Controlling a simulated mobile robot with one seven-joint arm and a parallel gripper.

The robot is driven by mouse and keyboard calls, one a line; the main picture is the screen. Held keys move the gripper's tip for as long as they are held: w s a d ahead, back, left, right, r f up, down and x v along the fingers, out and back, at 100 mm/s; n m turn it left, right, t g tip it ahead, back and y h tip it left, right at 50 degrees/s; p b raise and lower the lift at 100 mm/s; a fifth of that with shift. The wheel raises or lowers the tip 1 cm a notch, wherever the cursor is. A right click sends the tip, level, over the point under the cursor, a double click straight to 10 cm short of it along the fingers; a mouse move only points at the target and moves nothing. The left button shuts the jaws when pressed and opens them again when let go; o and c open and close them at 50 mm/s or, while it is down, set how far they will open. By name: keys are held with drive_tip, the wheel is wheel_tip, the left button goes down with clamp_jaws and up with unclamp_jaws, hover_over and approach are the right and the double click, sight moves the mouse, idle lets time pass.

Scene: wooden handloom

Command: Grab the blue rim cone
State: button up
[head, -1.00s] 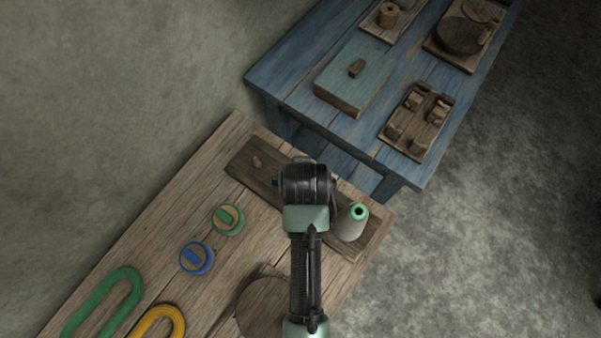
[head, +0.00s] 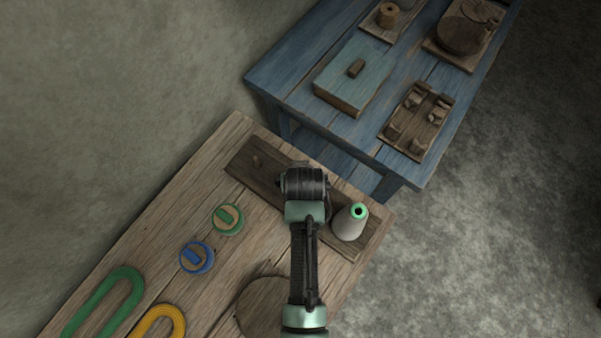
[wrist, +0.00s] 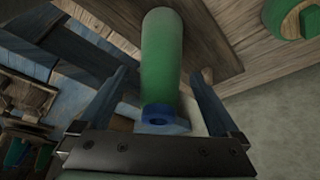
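The blue rim cone (wrist: 161,62) shows in the wrist view as a green body with a blue rim and a dark hole at its near end. It lies between the two fingers of my gripper (wrist: 160,76), with a gap visible on each side. My gripper is open and holds nothing. In the head view my arm's end (head: 305,185) is over the dark wooden board (head: 246,172), and it hides the blue rim cone and the fingers there.
A pale cone with a green rim (head: 349,224) stands close right of my arm. Green (head: 228,219) and blue (head: 197,258) round pieces, a green loop (head: 127,280) and a yellow loop (head: 178,318) lie on the wooden table (head: 180,215). A blue table (head: 300,85) stands behind.

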clamp_jaws()
drive_tip(key=shift+r, duration=0.1)
idle(0.4)
